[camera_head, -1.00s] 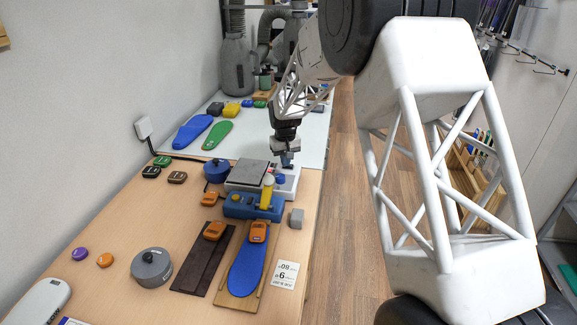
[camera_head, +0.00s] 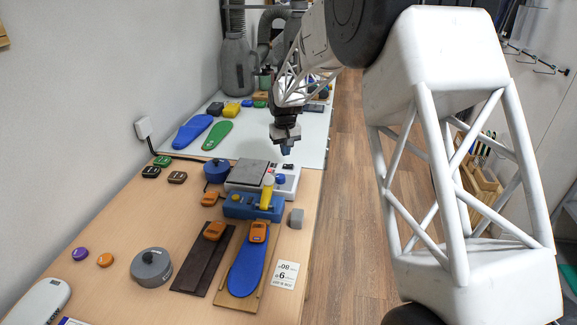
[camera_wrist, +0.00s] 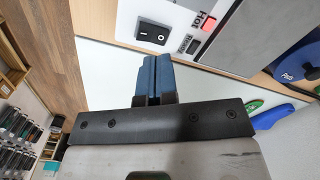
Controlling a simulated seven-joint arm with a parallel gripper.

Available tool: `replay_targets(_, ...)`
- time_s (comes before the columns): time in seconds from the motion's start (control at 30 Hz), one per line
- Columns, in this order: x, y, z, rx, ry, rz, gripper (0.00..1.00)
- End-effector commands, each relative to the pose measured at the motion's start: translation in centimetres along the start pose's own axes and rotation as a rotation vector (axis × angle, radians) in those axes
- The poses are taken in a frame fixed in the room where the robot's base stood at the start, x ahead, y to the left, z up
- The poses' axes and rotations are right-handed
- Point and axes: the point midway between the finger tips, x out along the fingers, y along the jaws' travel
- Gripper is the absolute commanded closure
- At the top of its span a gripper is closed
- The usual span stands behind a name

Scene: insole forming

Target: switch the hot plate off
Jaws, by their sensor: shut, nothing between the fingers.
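The hot plate (camera_head: 250,173) has a grey top plate and a white body, and stands near the far end of the wooden table. Its black rocker switch (camera_wrist: 153,33), marked with a line and a circle, shows at the top of the wrist view. I cannot tell which side is pressed.
A blue fixture with a yellow handle (camera_head: 266,193) stands in front of the hot plate. A blue round container (camera_head: 216,171) is at its left. Blue and green insoles (camera_head: 217,136) lie on the white surface behind. The floor is open at the right.

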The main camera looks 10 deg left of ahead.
Motion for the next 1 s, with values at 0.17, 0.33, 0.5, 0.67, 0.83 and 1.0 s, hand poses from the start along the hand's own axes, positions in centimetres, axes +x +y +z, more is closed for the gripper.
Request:
replay_targets(0.17,-1.0,0.0,0.0,0.000,0.000,0.000,1.00)
replay_targets(0.33,-1.9,0.0,0.0,0.000,0.000,0.000,1.00)
replay_targets(0.5,-2.4,0.0,0.0,0.000,-0.001,0.000,1.00)
replay_targets(0.67,-2.4,0.0,0.0,0.000,-0.001,0.000,1.00)
replay_targets(0.83,-2.5,0.0,0.0,0.000,-0.001,0.000,1.00)
replay_targets(1.0,-3.0,0.4,0.6,0.006,0.003,0.000,1.00)
